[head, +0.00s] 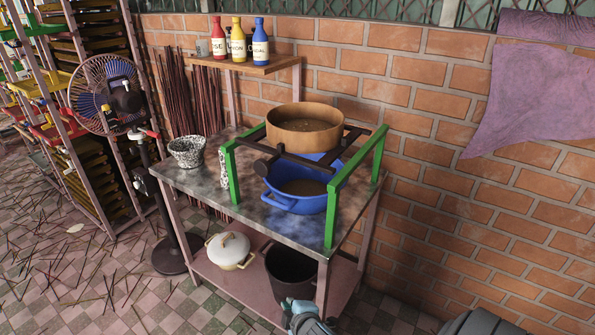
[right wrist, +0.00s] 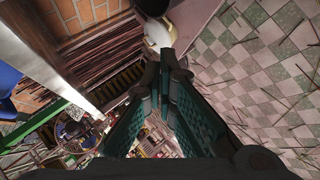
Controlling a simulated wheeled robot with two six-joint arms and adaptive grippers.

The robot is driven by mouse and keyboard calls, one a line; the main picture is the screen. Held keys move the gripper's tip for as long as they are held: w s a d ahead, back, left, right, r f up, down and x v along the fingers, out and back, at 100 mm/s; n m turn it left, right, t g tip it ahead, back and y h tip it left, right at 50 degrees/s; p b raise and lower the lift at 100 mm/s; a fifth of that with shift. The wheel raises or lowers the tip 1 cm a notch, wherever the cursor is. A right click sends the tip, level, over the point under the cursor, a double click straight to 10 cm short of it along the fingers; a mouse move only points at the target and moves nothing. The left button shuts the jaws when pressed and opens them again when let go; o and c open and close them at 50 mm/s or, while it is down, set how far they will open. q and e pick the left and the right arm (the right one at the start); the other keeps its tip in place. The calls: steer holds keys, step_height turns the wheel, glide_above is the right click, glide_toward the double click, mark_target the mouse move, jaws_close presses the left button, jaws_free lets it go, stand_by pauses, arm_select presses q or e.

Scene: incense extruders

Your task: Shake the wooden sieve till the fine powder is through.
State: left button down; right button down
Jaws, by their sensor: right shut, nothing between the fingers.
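The round wooden sieve (head: 303,138) rests on a dark crossbar frame (head: 322,163) held between green uprights. Some brown powder (head: 303,124) shows inside it. A blue two-handled basin (head: 292,205) stands below and in front, on the metal table, with brownish contents in it. The sieve's underside is hidden. My right gripper (head: 290,304) is low at the table's front, well below and apart from the sieve. In the right wrist view its fingers (right wrist: 165,62) are together and empty. My left gripper is not in view.
A speckled bowl (head: 186,153) stands on the table's left. A white lidded pot (head: 230,249) and a dark pot (head: 290,272) are on the lower shelf. A fan (head: 108,95) stands left; bottles (head: 238,42) sit on a wall shelf. Green uprights (head: 334,215) flank the basin.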

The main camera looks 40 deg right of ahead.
step_height(320, 180, up, 34)
steer(key=d+n+t+h, duration=0.2)
steer(key=t+h, duration=0.2)
steer(key=t, duration=0.2)
steer(key=shift+f+n+h, duration=0.25)
steer(key=shift+n+h, duration=0.05)
steer(key=shift+n, duration=0.1)
steer(key=shift+w+d+b, duration=0.1)
steer(key=shift+b, duration=0.2)
